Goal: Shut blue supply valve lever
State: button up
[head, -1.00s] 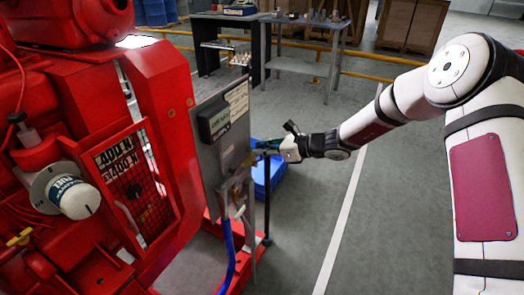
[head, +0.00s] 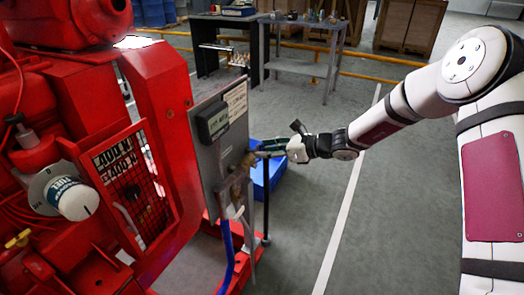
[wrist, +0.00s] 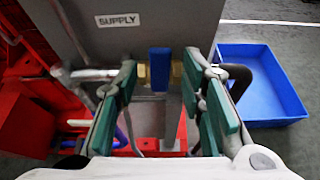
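The blue supply valve lever (wrist: 160,68) points up in front of the grey panel, below the SUPPLY label (wrist: 118,19), in the wrist view. Its brass valve body (wrist: 143,75) is partly behind it. My gripper (wrist: 160,88) is open, one green-padded finger on each side of the lever, with a gap to each. I cannot tell how deep the lever lies between the fingertips. In the head view my gripper (head: 262,150) is at the panel's right edge, beside the brass fittings (head: 243,168); I cannot make out the lever there.
The grey panel (head: 207,165) stands on the red pumpset (head: 165,130). A blue bin (head: 268,180) lies on the floor below my gripper; it also shows in the wrist view (wrist: 265,123). Blue hose (head: 228,255) hangs under the panel. The floor to the right is clear.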

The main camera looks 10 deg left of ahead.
jog(key=v, duration=0.9)
jog(key=shift+d, duration=0.25)
jog(key=shift+s, duration=0.1)
jog(key=s+d+r+n+g+h, duration=0.1)
jog(key=s+r+n+h, duration=0.1)
jog(key=s+r+n, duration=0.35)
jog(key=s+d+r+n+g+h, duration=0.1)
jog(key=s+r+n+g, duration=0.15)
jog(key=s, duration=0.55)
jog(key=s+r+n+g+h, duration=0.1)
jog(key=s+r+n+h, duration=0.1)
jog(key=s+r+n, duration=0.4)
jog(key=s+d+n+h, duration=0.3)
jog(key=s+d, duration=0.2)
jog(key=s, duration=0.3)
jog(key=s+d+n+t+h, duration=0.1)
jog(key=s+d+n+h, duration=0.1)
jog(key=s+d, duration=0.5)
jog(key=s+d+n+h, duration=0.3)
jog(key=s+d, duration=0.1)
jog(key=s, duration=0.6)
notch_tip(320, 180, up, 18)
jog(key=t+p, duration=0.3)
jog(key=p, duration=1.3)
jog(key=shift+s, duration=0.25)
jog(key=shift+a+f, duration=0.15)
jog(key=shift+a, duration=0.05)
